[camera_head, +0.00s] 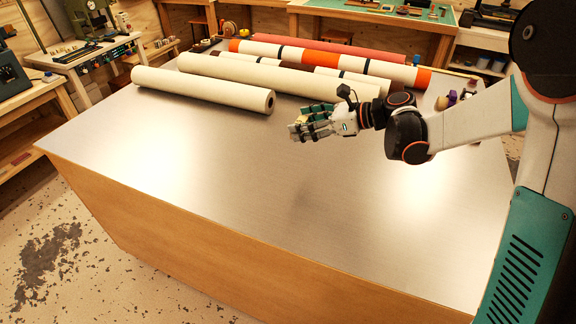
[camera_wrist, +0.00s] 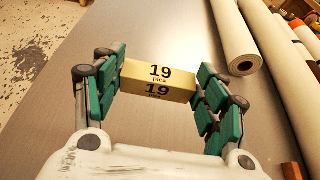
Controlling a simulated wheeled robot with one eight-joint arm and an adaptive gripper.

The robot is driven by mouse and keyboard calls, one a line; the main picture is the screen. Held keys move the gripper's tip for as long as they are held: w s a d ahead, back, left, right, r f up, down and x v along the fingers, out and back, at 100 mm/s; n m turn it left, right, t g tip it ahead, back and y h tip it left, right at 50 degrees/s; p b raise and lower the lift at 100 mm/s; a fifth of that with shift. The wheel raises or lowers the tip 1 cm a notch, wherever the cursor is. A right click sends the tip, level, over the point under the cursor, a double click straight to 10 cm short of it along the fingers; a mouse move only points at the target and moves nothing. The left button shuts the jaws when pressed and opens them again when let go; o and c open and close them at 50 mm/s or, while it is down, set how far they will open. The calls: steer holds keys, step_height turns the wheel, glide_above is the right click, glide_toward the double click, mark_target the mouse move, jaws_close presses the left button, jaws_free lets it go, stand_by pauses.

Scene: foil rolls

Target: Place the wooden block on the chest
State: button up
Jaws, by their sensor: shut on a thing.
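The wooden block (camera_wrist: 158,82) is a pale yellow bar marked "19 pica" in the wrist view. My gripper (camera_wrist: 160,88) is shut on it, with green finger pads pressing its two ends. In the head view my gripper (camera_head: 309,124) is above the metal-topped chest (camera_head: 220,200), and a small part of the block (camera_head: 300,121) shows between the fingers. The chest has a grey metal top and orange-brown wooden sides. The block appears held above the top, with a faint shadow below.
Several long rolls lie along the far part of the top, the nearest being a cream roll (camera_head: 205,89). An orange and white roll (camera_head: 325,60) lies behind. Small spools (camera_head: 447,99) stand at the right. The near and left top is clear.

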mark_target(303, 174)
step_height(303, 174, down, 16)
steer(key=b, duration=0.4)
steer(key=shift+r, duration=0.2)
steer(key=shift+f+b, duration=0.15)
steer(key=shift+b, duration=0.15)
steer(key=o, duration=1)
